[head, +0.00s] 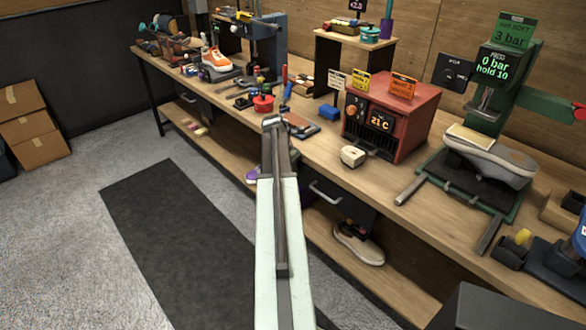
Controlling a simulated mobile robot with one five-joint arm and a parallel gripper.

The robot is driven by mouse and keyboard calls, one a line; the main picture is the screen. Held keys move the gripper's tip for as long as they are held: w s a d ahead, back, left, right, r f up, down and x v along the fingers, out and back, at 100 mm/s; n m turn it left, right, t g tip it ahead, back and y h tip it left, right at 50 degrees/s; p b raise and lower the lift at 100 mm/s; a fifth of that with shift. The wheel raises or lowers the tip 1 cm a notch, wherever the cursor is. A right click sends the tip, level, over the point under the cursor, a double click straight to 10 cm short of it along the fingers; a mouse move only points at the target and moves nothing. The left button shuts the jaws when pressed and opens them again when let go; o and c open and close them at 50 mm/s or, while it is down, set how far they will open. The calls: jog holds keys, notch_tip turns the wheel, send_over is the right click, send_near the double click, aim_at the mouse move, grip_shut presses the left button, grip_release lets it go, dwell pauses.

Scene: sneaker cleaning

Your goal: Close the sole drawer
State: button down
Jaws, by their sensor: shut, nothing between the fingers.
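A dark drawer front (349,206) with a pale bar handle (325,192) shows under the workbench, just right of my arm. I cannot tell whether it is the sole drawer or how far it is open, because my arm hides its left side. My gripper (273,121) is at the far end of my raised, pale arm, up and left of the handle in the picture. It looks shut and empty, apart from the handle.
The wooden workbench (425,204) holds a red heater box (410,118), a green press (505,100) with a grey shoe sole, and an orange sneaker (216,63). A lower shelf holds a light shoe (358,246). A dark mat (165,235) lies on open floor.

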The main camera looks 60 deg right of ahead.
jog(key=shift+s+d+r, duration=0.1)
jog(key=shift+d, duration=0.4)
jog(key=w+a+r+p, duration=0.2)
jog(key=a+r+p, duration=0.6)
jog(key=r+p, duration=0.1)
jog(key=shift+w+a, duration=0.15)
jog(key=shift+w, duration=0.2)
